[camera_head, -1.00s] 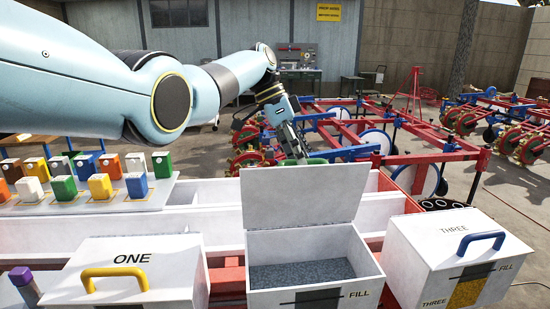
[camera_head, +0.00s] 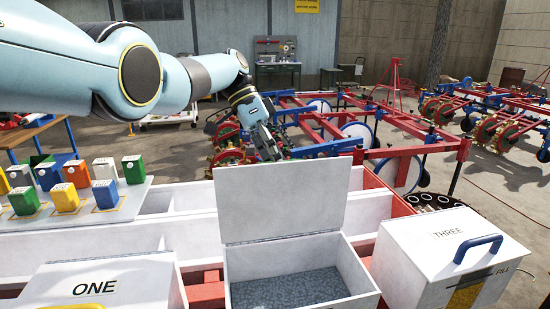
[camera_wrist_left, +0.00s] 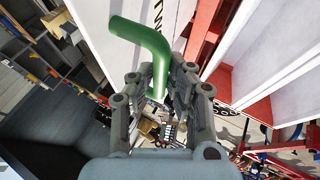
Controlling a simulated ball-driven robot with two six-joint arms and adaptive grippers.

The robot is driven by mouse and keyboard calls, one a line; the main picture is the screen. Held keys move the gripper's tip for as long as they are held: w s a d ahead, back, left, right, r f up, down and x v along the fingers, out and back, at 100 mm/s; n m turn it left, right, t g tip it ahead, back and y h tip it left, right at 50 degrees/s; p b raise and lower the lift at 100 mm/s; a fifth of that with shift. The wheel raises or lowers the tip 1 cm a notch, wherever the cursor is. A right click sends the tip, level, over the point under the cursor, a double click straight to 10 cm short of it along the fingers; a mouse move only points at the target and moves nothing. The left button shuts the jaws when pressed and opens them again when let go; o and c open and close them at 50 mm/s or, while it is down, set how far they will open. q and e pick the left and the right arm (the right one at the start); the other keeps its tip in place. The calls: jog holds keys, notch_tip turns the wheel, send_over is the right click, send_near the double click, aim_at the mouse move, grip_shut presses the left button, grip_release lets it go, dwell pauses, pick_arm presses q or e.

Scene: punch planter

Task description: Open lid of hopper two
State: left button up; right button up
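Hopper two is the white middle box (camera_head: 360,272). Its lid (camera_head: 283,196) stands up, open, and grey granules (camera_head: 290,287) show inside. My left gripper (camera_head: 272,150) is behind the lid's top edge, its fingertips partly hidden in the head view. In the left wrist view, the lid's green handle (camera_wrist_left: 152,45) runs down between the fingers of my left gripper (camera_wrist_left: 160,88), which look closed around it. The lid's lettering is partly visible there. My right gripper is not in view.
Hopper one (camera_head: 105,278) and hopper three (camera_head: 450,255) stand on either side with lids shut. A tray (camera_head: 135,205) of coloured containers is at the left. Red and blue planter frames (camera_head: 400,150) fill the floor behind.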

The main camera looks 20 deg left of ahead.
pick_arm(q)
jog(key=o, duration=0.4)
jog(key=shift+s+f, duration=0.1)
jog(key=shift+f, duration=0.2)
jog(key=shift+o, duration=0.3)
jog(key=shift+r, duration=0.4)
notch_tip(320, 180, up, 9)
jog(key=shift+r, duration=0.2)
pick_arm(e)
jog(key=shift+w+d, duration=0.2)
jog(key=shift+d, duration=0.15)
